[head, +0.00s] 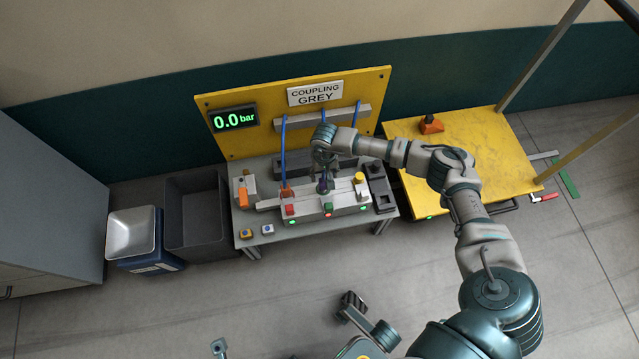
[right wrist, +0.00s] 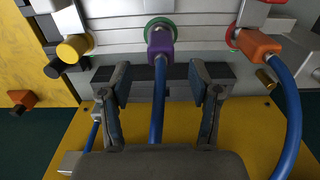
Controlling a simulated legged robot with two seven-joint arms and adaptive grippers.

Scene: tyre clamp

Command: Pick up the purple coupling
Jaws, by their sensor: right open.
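The purple coupling (right wrist: 160,42) sits at a green ring on the light grey block, with a blue hose (right wrist: 159,95) running from it. In the head view the purple coupling (head: 322,186) shows small, partly hidden by my right gripper (head: 323,172). In the right wrist view my right gripper (right wrist: 156,84) is open. Its two fingers stand either side of the blue hose, and the coupling lies just beyond the fingertips. What looks like my left gripper (head: 352,303) is low in the head view, away from the bench; its jaws are unclear.
An orange coupling (right wrist: 257,45) with a looping blue hose is close at the right in the wrist view. A yellow knob (right wrist: 74,48) is at the left. The yellow back panel (head: 240,92) rises behind the bench, with a "COUPLING GREY" sign (head: 315,93) and a display (head: 233,120) reading 0.0 bar.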

